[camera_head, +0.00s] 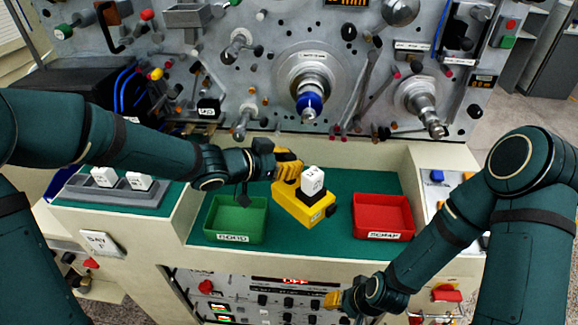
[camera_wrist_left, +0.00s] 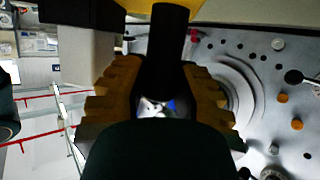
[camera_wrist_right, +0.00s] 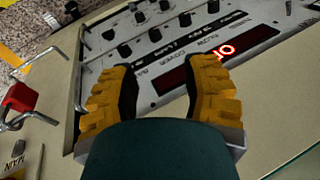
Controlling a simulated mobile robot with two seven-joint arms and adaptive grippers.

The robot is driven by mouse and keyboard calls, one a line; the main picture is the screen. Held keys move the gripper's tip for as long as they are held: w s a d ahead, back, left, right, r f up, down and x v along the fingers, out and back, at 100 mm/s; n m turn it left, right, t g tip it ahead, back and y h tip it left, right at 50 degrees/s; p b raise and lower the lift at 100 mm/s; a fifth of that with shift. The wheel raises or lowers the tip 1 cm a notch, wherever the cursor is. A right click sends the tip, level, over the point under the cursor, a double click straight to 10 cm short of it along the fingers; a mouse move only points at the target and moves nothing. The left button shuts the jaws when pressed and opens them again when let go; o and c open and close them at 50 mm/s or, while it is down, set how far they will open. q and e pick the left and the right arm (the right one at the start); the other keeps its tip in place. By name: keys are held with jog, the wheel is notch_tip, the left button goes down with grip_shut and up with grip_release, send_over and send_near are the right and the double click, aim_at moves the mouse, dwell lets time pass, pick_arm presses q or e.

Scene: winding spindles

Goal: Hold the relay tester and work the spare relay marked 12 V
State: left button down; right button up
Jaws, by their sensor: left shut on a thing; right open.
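The yellow relay tester (camera_head: 297,208) stands on the green mat between two bins. A white relay (camera_head: 312,181) sits upright on its top; its marking is too small to read. My left gripper (camera_head: 288,164) is at the tester's back left and is shut on its black grip, which shows between the fingers in the left wrist view (camera_wrist_left: 168,50). Two more white relays, a left one (camera_head: 104,176) and a right one (camera_head: 139,181), stand in a grey holder (camera_head: 85,190) at the left. My right gripper (camera_head: 336,300) is open and empty before the lower front panel.
A green bin labelled GOOD (camera_head: 235,238) is left of the tester, and a red bin labelled SCRAP (camera_head: 384,236) is right of it. Both look empty. Spindles and levers on the grey machine face (camera_head: 270,60) rise behind. A lit display (camera_wrist_right: 215,55) faces the right wrist.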

aim_at(285, 182)
pick_arm(q)
jog(key=shift+f+b, duration=2.35)
jog(key=shift+f, duration=0.65)
jog(key=shift+f+b, duration=1)
jog(key=shift+f, duration=0.35)
pick_arm(e)
notch_tip(285, 182, down, 7)
jog(key=s, duration=0.1)
jog(key=shift+s+a+r+g, duration=0.2)
jog(key=shift+s+g, duration=0.1)
jog(key=shift+s, duration=0.1)
pick_arm(q)
jog(key=shift+f+b, duration=0.4)
jog(key=shift+f, duration=0.25)
pick_arm(e)
jog(key=shift+f, duration=0.45)
